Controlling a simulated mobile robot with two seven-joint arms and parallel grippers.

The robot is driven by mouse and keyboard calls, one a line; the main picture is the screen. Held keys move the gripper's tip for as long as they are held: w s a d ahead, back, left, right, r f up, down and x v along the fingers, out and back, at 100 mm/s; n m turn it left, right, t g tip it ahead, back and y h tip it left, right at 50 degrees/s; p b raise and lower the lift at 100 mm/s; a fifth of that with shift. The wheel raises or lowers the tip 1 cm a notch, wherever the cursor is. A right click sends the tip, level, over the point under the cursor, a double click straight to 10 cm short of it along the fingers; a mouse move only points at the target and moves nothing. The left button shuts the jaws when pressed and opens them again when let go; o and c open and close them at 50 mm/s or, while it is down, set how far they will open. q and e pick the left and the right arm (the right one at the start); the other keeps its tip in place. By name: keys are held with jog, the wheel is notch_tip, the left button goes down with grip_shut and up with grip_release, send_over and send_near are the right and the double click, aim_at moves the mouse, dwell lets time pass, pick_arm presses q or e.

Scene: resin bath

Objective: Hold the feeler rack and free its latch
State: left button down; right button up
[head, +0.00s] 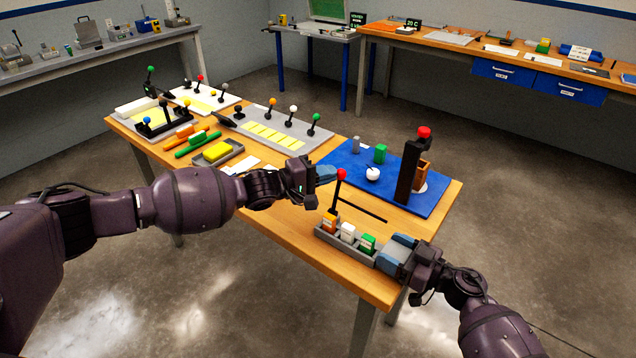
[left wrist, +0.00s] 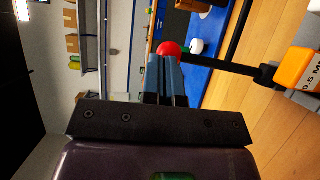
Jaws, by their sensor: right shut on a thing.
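The feeler rack (head: 326,240) is a grey tray at the table's front edge, holding orange, white and green blocks. Its latch, a black lever with a red ball (head: 341,174), stands up at the rack's left end. The ball also shows in the left wrist view (left wrist: 168,49), just beyond my left fingertips. My left gripper (head: 328,174) looks shut with nothing between its fingers, its tips beside the ball. I cannot tell whether they touch it. My right gripper (head: 391,249) is shut on the rack's right end, and its fingers hide that end.
Lever panels and a yellow block (head: 217,151) fill the table's left.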

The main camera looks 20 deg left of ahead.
pick_arm(q)
jog(key=shift+w+d+f, duration=0.1)
jog(key=shift+w+d, duration=0.15)
jog(key=shift+w, duration=0.35)
jog(key=shift+a, duration=0.1)
jog(key=s+a+r, duration=0.5)
jog(key=s+a, duration=0.2)
jog(key=a, duration=0.3)
jog(key=shift+s+r, duration=0.3)
jog(key=shift+s, duration=0.1)
